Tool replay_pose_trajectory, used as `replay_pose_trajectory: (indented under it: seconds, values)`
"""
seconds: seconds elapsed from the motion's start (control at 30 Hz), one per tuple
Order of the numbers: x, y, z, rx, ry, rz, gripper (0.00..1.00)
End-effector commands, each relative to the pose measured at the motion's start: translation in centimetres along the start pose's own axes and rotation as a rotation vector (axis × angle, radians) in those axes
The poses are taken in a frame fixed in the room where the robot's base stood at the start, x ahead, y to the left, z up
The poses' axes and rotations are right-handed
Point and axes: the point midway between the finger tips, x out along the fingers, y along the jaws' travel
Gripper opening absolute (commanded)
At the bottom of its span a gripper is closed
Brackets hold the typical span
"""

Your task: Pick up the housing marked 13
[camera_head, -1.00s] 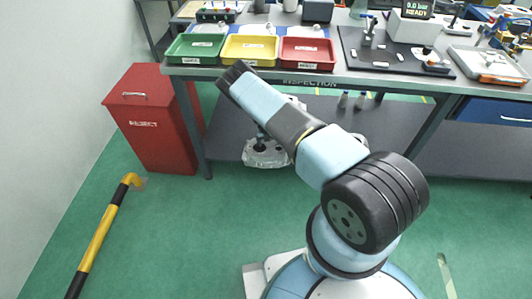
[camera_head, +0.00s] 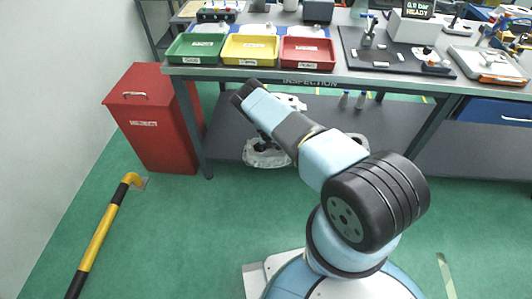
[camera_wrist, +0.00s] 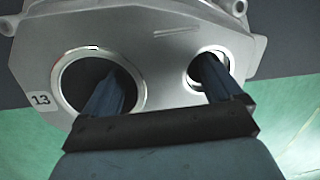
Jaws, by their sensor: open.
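The housing marked 13 (camera_wrist: 157,42) is a silver-grey casting that fills the upper part of the wrist view. It has a large round bore at left and a smaller one at right, with the 13 label at its left edge. My gripper (camera_wrist: 160,72) is open. Its left finger overlaps the large bore and its right finger the small bore; the right tip appears to be inside, and the left one's depth is unclear. In the head view, a pale metal casting (camera_head: 266,158) shows below my arm at the lower shelf's front; its marking is unreadable and my arm hides part of it.
The dark lower shelf (camera_head: 400,135) sits under the inspection bench. Green (camera_head: 190,50), yellow (camera_head: 250,50) and red (camera_head: 308,52) trays stand on the bench top. A red reject bin (camera_head: 152,118) is at left, with a yellow-black rail (camera_head: 100,240) in front.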

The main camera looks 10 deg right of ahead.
Motion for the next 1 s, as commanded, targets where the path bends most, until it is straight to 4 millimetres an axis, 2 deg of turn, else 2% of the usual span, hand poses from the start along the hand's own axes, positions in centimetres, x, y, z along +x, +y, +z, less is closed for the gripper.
replay_pose_trajectory:
  seconds: [0.07,1.0]
  values:
    - [-0.01,-0.03,0.01,0.000,0.000,0.000,0.91]
    - [0.01,-0.07,-0.02,0.000,0.001,0.000,0.01]
